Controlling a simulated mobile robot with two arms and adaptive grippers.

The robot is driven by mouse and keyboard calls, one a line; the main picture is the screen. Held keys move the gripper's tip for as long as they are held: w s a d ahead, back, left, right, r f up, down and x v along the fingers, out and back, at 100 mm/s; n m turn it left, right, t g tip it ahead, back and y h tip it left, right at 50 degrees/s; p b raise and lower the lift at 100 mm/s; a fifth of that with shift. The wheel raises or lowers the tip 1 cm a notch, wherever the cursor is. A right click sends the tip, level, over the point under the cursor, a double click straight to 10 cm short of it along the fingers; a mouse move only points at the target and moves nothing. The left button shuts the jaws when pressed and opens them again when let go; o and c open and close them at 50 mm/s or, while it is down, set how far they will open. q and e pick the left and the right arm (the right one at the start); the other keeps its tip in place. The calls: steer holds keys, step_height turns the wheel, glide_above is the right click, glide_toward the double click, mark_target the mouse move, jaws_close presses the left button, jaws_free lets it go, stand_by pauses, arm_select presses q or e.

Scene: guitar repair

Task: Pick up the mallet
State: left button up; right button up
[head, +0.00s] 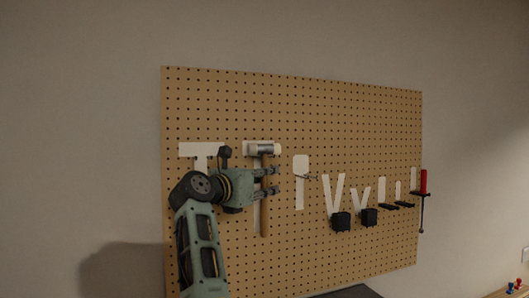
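The mallet hangs upright on the pegboard, with its pale-tipped metal head (263,149) at the top and its brown wooden handle (264,220) below, over a white tool outline.
The pegboard (350,120) fills the middle of the wall. White tool silhouettes, small black holders (341,221) and a red-handled tool (423,182) are to the right. A dark surface (345,292) shows at the bottom, and a wooden surface with small coloured items is at the lower right.

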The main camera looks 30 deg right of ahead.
steer(key=shift+a, duration=0.1)
jaws_close()
steer(key=shift+r, duration=0.25)
stand_by(0.6)
steer(key=shift+r+p, duration=0.4)
steer(key=shift+r, duration=0.2)
steer(key=shift+f, duration=0.15)
